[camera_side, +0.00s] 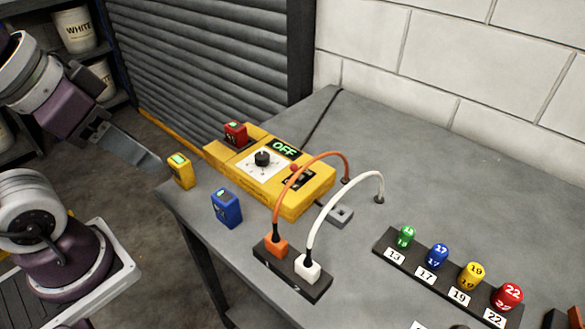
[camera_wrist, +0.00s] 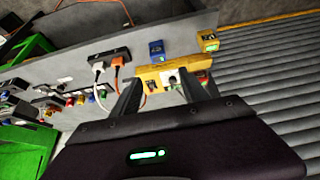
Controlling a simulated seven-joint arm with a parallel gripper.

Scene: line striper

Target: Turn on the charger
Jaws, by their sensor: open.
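The yellow charger (camera_side: 315,188) lies on the grey table, its display (camera_side: 284,149) reading OFF. A black knob (camera_side: 262,158) sits on its white dial plate. A red battery (camera_side: 236,132) stands at the charger's far left end. A yellow battery (camera_side: 180,170) and a blue battery (camera_side: 227,207) stand on the table beside it. My gripper (camera_side: 155,164) is left of the charger, near the yellow battery in the picture, apart from the charger. In the wrist view, my gripper (camera_wrist: 161,82) has its fingers spread and empty, with the charger (camera_wrist: 152,70) and knob (camera_wrist: 173,79) beyond them.
A black power strip (camera_side: 291,276) holds an orange plug (camera_side: 276,245) and a white plug (camera_side: 307,268), their cords arching over the table. A black rack (camera_side: 447,271) with numbered coloured pieces stands at the right. A shutter (camera_side: 215,65) and block wall are behind.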

